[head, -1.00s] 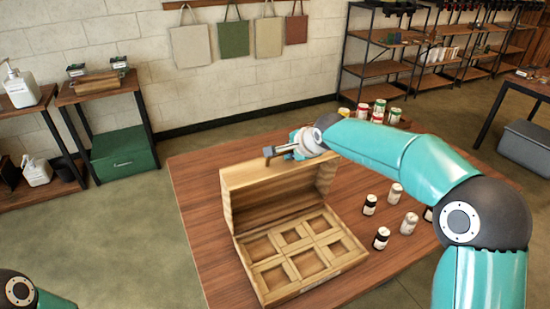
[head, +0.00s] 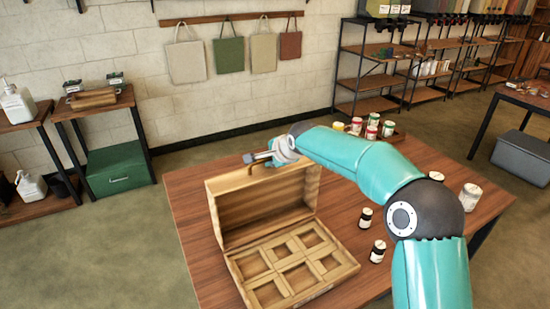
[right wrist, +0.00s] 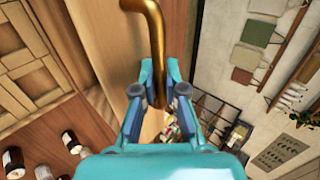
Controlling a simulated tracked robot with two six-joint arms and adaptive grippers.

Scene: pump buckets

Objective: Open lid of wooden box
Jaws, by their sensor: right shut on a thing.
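The wooden box (head: 345,272) stands on the table with its lid (head: 222,188) raised, roughly upright, at the back. Its divided compartments are exposed and look empty. My right gripper (head: 256,160) is at the lid's top edge. In the right wrist view, its blue fingers (right wrist: 160,95) are closed around a bent brass handle (right wrist: 150,25). The handle's far end is hidden by the gripper. My left gripper is out of view.
Several small jars, including a dark-labelled one (head: 377,251), stand right of the box on the wooden table (head: 190,230). Cans (head: 372,126) stand at its back edge. Bare table shows left of the box. Shelves (head: 365,105) line the back wall.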

